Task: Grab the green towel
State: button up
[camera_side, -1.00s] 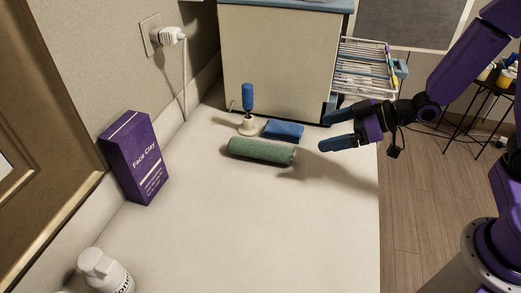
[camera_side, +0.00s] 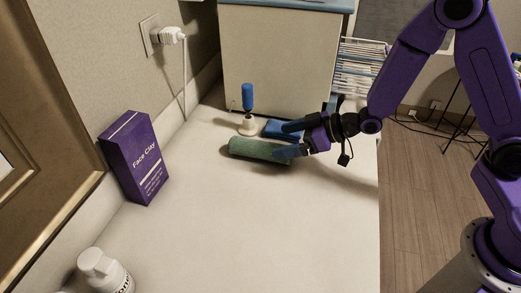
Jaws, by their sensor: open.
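The green towel (camera_side: 257,149) is rolled up and lies on its side on the white counter, left of my gripper. My gripper (camera_side: 285,141) is open, with its blue fingers pointing left at the towel's right end. The near finger overlaps that end in the picture and hides part of it. The far finger is over the blue folded cloth behind the towel. I cannot tell whether either finger touches the towel.
A blue folded cloth (camera_side: 271,127) and a blue-handled item on a white base (camera_side: 248,112) stand close behind the towel. A purple Face Clay box (camera_side: 135,158) stands at the left, a white bottle (camera_side: 103,270) at the front left. The front counter (camera_side: 270,230) is clear.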

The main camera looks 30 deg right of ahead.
aim_at(269, 144)
jog(key=shift+x, duration=3.05)
jog(key=shift+d+f, duration=0.15)
jog(key=shift+d, duration=0.05)
jog(key=c, duration=1.1)
